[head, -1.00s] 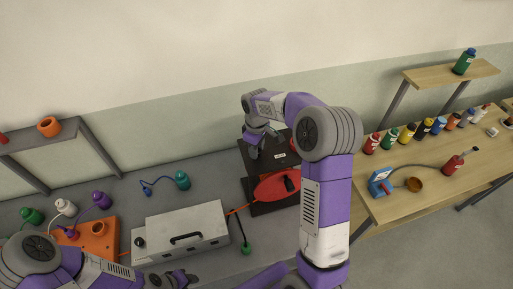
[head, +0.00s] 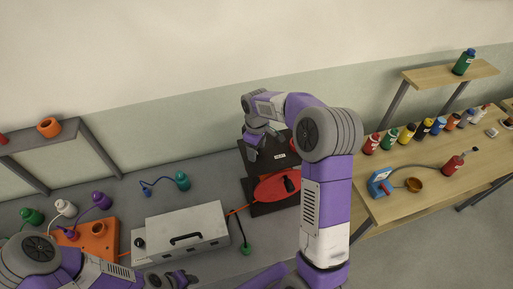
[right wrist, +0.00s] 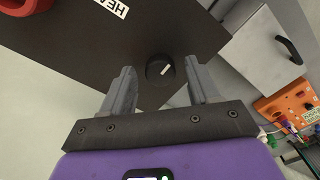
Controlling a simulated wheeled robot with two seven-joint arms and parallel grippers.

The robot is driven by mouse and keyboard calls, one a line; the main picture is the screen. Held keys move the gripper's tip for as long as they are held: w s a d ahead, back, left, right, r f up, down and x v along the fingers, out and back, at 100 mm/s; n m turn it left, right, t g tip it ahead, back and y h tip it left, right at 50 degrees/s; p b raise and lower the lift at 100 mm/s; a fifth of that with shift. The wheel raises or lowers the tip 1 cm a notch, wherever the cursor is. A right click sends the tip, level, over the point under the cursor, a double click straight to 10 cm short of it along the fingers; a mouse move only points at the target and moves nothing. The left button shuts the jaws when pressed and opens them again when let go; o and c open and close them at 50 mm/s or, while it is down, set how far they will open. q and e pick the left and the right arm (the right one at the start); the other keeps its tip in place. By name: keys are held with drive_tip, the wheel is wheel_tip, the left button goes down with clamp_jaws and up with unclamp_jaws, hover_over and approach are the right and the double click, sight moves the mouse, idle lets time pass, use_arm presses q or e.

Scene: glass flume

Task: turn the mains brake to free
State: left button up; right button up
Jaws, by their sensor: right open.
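A round black knob (right wrist: 160,70) with a white pointer line sits on a dark panel (right wrist: 100,45) in the right wrist view. The pointer slants toward the upper right. I cannot read any label that marks this knob as the mains brake. My right gripper (right wrist: 160,78) is open, with one finger on each side of the knob in the picture; I see no clear contact. In the head view the right gripper (head: 257,145) is over the dark box (head: 284,160), and the knob is hidden. My left gripper (head: 172,280) is low in the head view, its jaws unclear.
A red housing (head: 265,187) with a black handle is at the front of the dark box. A grey case (head: 190,222) and an orange block (head: 97,238) stand to the left. A wooden table (head: 415,165) with several bottles is at the right.

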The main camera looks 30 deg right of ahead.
wheel_tip(320, 180, up, 8)
drive_tip(key=shift+f, duration=0.15)
idle(0.6)
